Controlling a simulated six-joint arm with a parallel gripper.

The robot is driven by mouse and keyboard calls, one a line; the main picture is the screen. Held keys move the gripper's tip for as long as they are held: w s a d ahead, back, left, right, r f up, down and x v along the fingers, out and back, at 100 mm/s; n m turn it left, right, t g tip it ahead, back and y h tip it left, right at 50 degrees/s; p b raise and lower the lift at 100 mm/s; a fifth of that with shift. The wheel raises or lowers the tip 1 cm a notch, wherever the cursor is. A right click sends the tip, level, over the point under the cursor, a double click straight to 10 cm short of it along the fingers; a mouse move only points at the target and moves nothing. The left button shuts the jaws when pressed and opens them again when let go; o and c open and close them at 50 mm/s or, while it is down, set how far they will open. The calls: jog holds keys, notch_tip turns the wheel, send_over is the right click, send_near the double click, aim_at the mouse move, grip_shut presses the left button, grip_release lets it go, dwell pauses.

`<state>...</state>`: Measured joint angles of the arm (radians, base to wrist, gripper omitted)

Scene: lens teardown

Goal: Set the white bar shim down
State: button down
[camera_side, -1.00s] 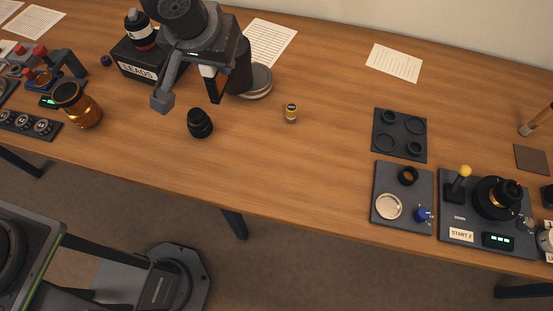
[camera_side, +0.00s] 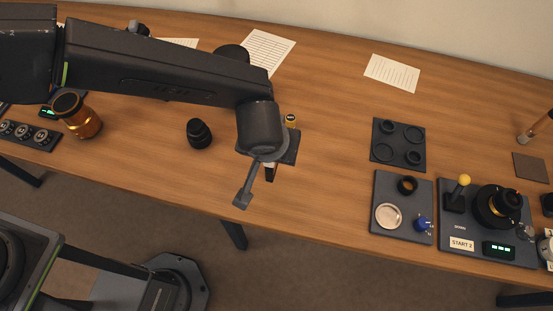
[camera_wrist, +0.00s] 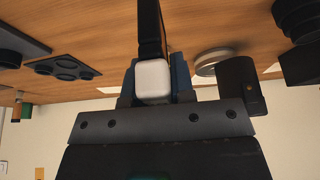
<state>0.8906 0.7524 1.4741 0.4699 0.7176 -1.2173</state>
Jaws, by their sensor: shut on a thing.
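My gripper (camera_side: 270,172) is low over the front middle part of the wooden table, seen from behind my wrist in the side view. It is shut on the white bar shim. In the wrist view the shim's pale, blocky end (camera_wrist: 152,80) sits between the jaws, with a dark strip extending beyond it. In the side view only a small white patch of the shim (camera_side: 268,163) shows below my wrist. My wrist hides most of the shim there, and I cannot tell whether it touches the table.
A black lens part (camera_side: 199,134) and an amber barrel (camera_side: 78,116) stand to the left. A ring tray (camera_side: 399,160) and a tray with a silver disc (camera_side: 375,190) lie right. Bare table lies between.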

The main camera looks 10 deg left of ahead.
jog(key=shift+s+d+f, duration=0.1)
jog(key=shift+d+f, duration=0.25)
jog(key=shift+d, duration=0.05)
jog(key=shift+f, duration=1.85)
jog(key=shift+f, duration=0.15)
jog(key=c, duration=1)
grip_release()
